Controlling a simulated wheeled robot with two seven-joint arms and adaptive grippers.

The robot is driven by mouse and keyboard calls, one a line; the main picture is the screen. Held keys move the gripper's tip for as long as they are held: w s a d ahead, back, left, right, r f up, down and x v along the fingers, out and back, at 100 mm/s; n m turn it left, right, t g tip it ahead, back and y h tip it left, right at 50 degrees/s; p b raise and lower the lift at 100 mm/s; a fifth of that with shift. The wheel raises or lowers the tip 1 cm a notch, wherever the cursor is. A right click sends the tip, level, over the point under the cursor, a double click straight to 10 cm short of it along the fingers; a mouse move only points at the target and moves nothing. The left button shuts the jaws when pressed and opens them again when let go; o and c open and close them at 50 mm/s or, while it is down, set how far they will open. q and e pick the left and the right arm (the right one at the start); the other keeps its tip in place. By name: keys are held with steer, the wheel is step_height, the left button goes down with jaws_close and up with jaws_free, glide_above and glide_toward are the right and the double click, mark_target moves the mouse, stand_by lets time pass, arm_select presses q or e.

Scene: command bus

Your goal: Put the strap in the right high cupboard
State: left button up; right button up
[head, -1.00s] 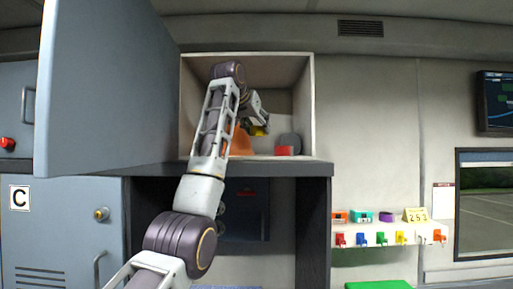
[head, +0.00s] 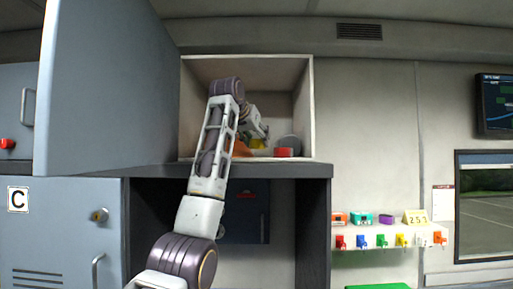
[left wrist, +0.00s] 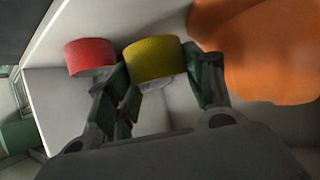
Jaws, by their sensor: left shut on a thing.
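The yellow roll (head: 257,144), which looks like the strap, is inside the open high cupboard (head: 306,105), low down near its floor. My left gripper (head: 258,138) reaches into the cupboard and is partly hidden by my own arm. In the left wrist view, the yellow roll (left wrist: 155,58) sits between the fingers of my left gripper (left wrist: 163,85), which is shut on it. I cannot tell whether the roll touches the cupboard floor. My right gripper is not in view.
Inside the cupboard, a red roll (head: 284,152) lies just right of the yellow one, by a grey round thing (head: 290,142). An orange thing (head: 243,149) is to its left. The open cupboard door (head: 100,90) stands at the left. A small shelf (head: 375,228) is at right.

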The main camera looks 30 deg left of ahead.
mark_target(254, 143)
arm_select(q)
steer(key=shift+f, duration=1.45)
steer(key=shift+f, duration=0.1)
steer(key=o, duration=1.1)
steer(key=b+v, duration=0.3)
steer(key=v, duration=0.9)
